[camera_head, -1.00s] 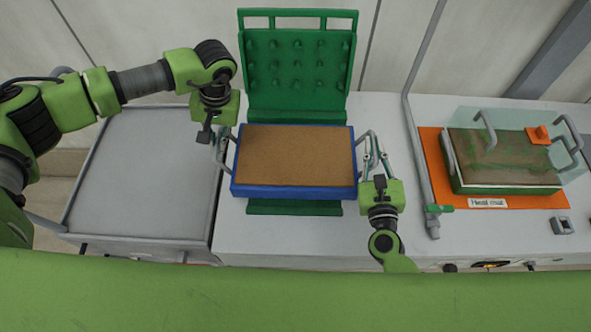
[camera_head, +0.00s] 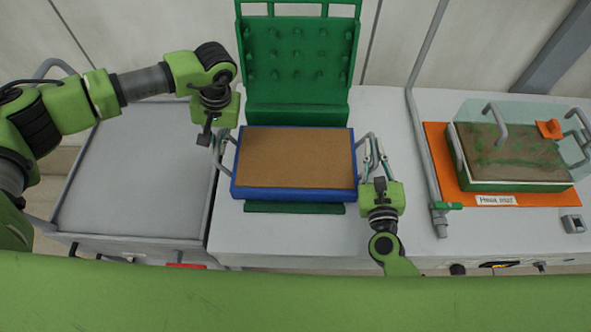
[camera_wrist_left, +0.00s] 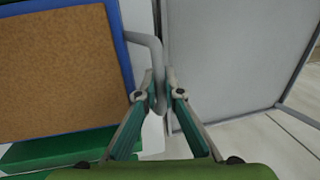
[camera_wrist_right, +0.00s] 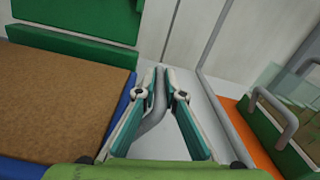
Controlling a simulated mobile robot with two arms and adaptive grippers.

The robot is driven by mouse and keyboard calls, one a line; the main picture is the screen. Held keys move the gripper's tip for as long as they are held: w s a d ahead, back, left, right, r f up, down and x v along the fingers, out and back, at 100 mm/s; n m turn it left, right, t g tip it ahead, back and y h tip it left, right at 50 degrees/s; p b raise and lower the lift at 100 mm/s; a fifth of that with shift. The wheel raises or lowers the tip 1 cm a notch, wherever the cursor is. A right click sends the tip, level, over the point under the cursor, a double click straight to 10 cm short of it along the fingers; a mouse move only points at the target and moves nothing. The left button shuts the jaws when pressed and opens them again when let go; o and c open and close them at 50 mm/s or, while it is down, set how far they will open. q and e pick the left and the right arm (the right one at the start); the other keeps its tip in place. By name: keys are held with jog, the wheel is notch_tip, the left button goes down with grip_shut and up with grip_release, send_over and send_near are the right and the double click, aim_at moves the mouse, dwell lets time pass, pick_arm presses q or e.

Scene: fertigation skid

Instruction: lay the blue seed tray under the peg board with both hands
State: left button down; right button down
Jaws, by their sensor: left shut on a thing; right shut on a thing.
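The blue seed tray (camera_head: 295,193), filled with brown soil, is held level in front of the green peg board (camera_head: 297,65), over the board's green base (camera_head: 295,207). I cannot tell how high it hangs above the base. My left gripper (camera_head: 219,150) is shut on the tray's left grey handle; the left wrist view shows that handle (camera_wrist_left: 159,75) between the fingers. My right gripper (camera_head: 371,160) is shut on the right grey handle, and the right wrist view shows that handle (camera_wrist_right: 157,105) between the fingers. The tray hides most of the base.
A green tray (camera_head: 515,187) with a clear cover stands on an orange mat (camera_head: 465,200) at the right. A grey pipe with a green valve (camera_head: 447,206) runs beside it. An empty grey cart top (camera_head: 135,175) is at the left.

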pick_arm(q)
jog(key=shift+w+a+f, duration=0.15)
jog(key=shift+f, duration=0.1)
pick_arm(e)
jog(key=shift+f, duration=0.45)
pick_arm(q)
jog(key=c, duration=2.6)
grip_release()
jog(key=shift+f+b, duration=0.15)
jog(key=shift+b, duration=0.2)
pick_arm(e)
jog(key=c, duration=2.5)
grip_release()
jog(key=shift+s+f, duration=0.1)
jog(key=shift+f, duration=0.1)
jog(key=shift+c, duration=0.2)
pick_arm(q)
jog(key=o, duration=0.4)
pick_arm(e)
jog(key=o, duration=0.4)
jog(key=shift+r, duration=0.1)
pick_arm(q)
jog(key=shift+o, duration=0.2)
pick_arm(e)
jog(key=shift+r, duration=0.1)
pick_arm(q)
jog(key=shift+s, duration=0.2)
